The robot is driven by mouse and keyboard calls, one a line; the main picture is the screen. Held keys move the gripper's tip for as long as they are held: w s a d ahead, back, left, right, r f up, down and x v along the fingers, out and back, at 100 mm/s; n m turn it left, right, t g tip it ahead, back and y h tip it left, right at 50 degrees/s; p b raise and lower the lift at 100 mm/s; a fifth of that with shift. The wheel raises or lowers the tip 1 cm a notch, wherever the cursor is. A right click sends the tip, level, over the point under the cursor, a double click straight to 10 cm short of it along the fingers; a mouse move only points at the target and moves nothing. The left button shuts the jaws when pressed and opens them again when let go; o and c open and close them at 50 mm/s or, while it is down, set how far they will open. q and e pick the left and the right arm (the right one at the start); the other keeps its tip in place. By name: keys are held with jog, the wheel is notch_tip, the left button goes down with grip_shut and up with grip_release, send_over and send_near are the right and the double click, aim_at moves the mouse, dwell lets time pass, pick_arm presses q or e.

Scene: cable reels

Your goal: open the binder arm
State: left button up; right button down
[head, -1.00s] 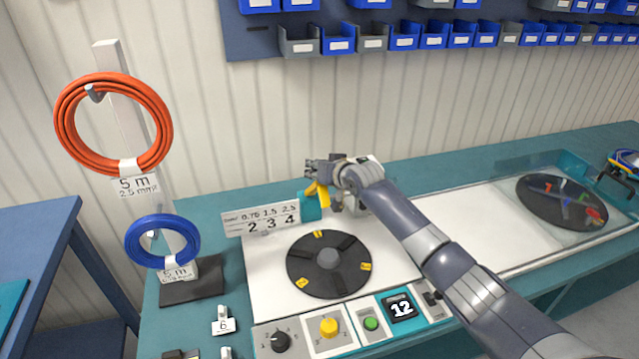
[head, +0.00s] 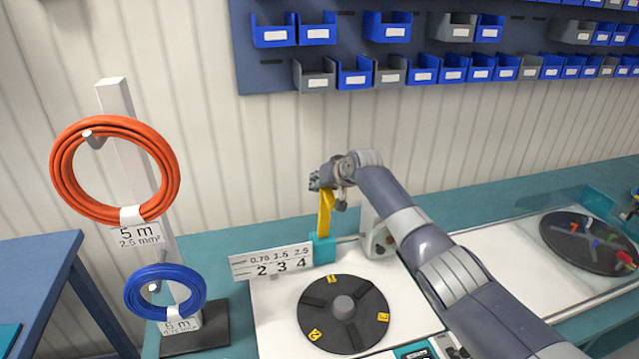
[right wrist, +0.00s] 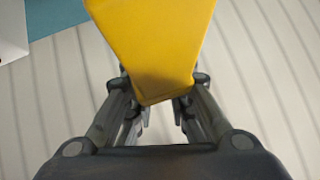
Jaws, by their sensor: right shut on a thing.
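The yellow binder arm (head: 325,213) stands nearly upright on its teal base (head: 323,250), behind the black turntable. My right gripper (head: 318,184) is at the top of the binder arm, shut on it. In the right wrist view the yellow arm (right wrist: 152,50) comes down from the top edge and its end sits between my gripper's fingers (right wrist: 160,100). My left gripper is not in view.
The black turntable (head: 325,290) lies in front, with a number plate (head: 270,262) at its left. An orange coil (head: 60,180) and a blue coil (head: 135,295) hang on a stand at left. Wall bins (head: 355,73) are above. A grey housing (head: 373,232) stands right of the teal base.

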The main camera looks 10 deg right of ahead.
jog(key=shift+w+d+r, duration=0.15)
jog(key=shift+w+r, duration=0.15)
jog(key=shift+r, duration=0.1)
jog(key=c, duration=1.5)
grip_release()
jog(key=shift+o, duration=0.8)
jog(key=shift+s+d+f, duration=0.1)
jog(key=shift+s+f, duration=0.1)
jog(key=shift+s, duration=0.1)
jog(key=v, duration=1.1)
jog(key=shift+s+r, duration=0.25)
jog(key=shift+s, duration=0.05)
